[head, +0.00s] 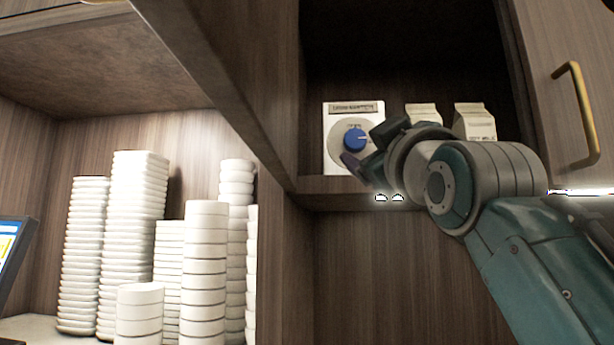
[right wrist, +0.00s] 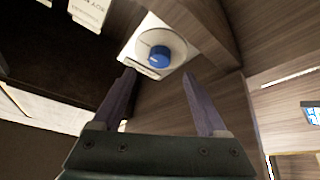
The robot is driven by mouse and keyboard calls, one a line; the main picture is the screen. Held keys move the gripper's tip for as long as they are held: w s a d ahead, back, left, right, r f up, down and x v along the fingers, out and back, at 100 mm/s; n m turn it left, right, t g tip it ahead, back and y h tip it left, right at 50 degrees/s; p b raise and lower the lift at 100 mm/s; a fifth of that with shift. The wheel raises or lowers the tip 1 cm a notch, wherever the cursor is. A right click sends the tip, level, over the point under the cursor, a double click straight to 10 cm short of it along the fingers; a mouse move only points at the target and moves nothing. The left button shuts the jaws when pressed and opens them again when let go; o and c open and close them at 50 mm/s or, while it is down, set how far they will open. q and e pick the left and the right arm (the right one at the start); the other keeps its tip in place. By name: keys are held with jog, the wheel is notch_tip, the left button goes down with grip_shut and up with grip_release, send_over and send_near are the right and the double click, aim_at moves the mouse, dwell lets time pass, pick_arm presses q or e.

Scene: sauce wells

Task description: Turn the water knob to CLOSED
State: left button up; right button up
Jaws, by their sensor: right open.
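The blue water knob (head: 355,139) sits on a round grey dial on a white panel (head: 338,112) inside the open cupboard. The lettering is too small to read. The knob also shows in the right wrist view (right wrist: 159,56), ahead of the fingertips. My right gripper (head: 364,149) is just in front of the knob and to its right in the head view, and it covers part of the panel. In the right wrist view its two fingers (right wrist: 158,75) are spread apart with nothing between them, and the knob lies beyond them. My left gripper is in neither view.
Two white cartons (head: 474,122) stand right of the panel, partly behind my right arm. An open cupboard door with a brass handle (head: 577,114) is at the right. Stacks of white dishes (head: 205,270) fill the lower left shelf. A screen (head: 12,250) shows at the far left.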

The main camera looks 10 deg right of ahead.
jog(key=b+v, duration=0.1)
jog(key=v, duration=0.3)
jog(key=shift+w, duration=0.1)
dwell(0.3)
jog(key=s+d+f+m+g+y, duration=0.1)
jog(key=s+f+g, duration=0.25)
jog(key=f, duration=0.95)
jog(key=s+f+m+g, duration=0.15)
jog(key=f+g, duration=0.35)
jog(key=f, duration=0.8)
jog(key=s+f+m+g, duration=0.1)
jog(key=s+f+g, duration=0.4)
jog(key=s+f, duration=0.6)
jog(key=s+f+m+g, duration=0.1)
jog(key=s+f+g, duration=0.55)
jog(key=s, duration=0.85)
jog(key=w+p+v, duration=0.2)
jog(key=p+v, duration=0.9)
jog(key=p, duration=0.1)
jog(key=w+r+p+v, duration=0.1)
jog(key=w+p+v, duration=0.2)
jog(key=p+v, duration=0.8)
jog(key=shift+w+d+r+t+p, duration=0.4)
jog(key=shift+w+d, duration=0.1)
jog(key=shift+d, duration=0.15)
